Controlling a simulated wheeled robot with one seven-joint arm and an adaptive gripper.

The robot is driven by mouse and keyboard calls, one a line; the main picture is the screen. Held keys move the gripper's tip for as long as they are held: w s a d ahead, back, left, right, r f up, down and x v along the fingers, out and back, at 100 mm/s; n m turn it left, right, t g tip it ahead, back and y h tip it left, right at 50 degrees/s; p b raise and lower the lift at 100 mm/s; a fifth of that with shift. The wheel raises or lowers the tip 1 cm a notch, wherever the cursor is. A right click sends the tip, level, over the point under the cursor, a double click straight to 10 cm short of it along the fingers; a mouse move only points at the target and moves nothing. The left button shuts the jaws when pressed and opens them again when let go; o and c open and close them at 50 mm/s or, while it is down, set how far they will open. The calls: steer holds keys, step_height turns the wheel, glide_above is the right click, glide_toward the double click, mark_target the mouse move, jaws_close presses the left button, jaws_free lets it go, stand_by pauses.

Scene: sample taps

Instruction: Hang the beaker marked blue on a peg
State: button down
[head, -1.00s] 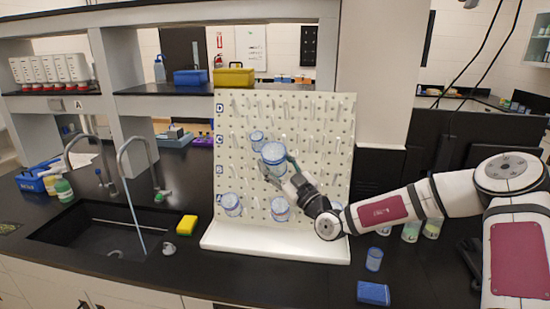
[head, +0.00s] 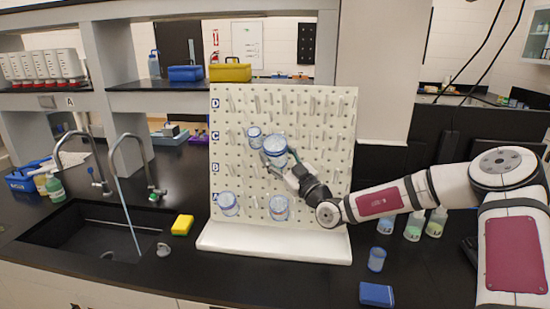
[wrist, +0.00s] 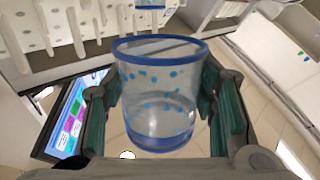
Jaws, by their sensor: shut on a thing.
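A clear beaker with a blue rim, blue dots and a blue base (wrist: 158,95) is between the green-padded fingers of my gripper (wrist: 165,120), which is shut on it. In the head view the beaker (head: 275,145) is in front of the pegboard (head: 345,150), around the height of row C, and my gripper (head: 276,161) reaches it from the lower right. The pegs (head: 318,137) stick out in rows. In the wrist view pegs (wrist: 75,30) show beyond the beaker. I cannot tell whether the beaker touches a peg.
Other blue-rimmed beakers are on the board: a smaller one (head: 254,132) just left, two lower down (head: 228,204) (head: 279,208). A blue beaker (head: 376,260), a blue box (head: 376,294) and green-marked vessels (head: 413,226) stand at right. A sink (head: 90,235) and yellow sponge (head: 182,225) are left.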

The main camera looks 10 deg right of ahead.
steer(key=shift+w+d+f+b, duration=0.55)
steer(key=shift+w+f+b, duration=1.15)
steer(key=shift+w+f, duration=0.15)
steer(key=shift+w+d+f+b, duration=0.6)
steer(key=shift+w+f+b, duration=1.15)
steer(key=shift+f, duration=0.1)
steer(key=shift+w+d+f+b, duration=0.55)
steer(key=shift+w+f+b, duration=1.2)
steer(key=shift+f, duration=0.1)
steer(key=shift+w+d+f, duration=0.15)
steer(key=shift+w+f, duration=0.05)
steer(key=shift+f, duration=0.2)
steer(key=shift+d, duration=0.15)
steer(key=c, duration=0.6)
jaws_free()
steer(key=shift+w, duration=0.1)
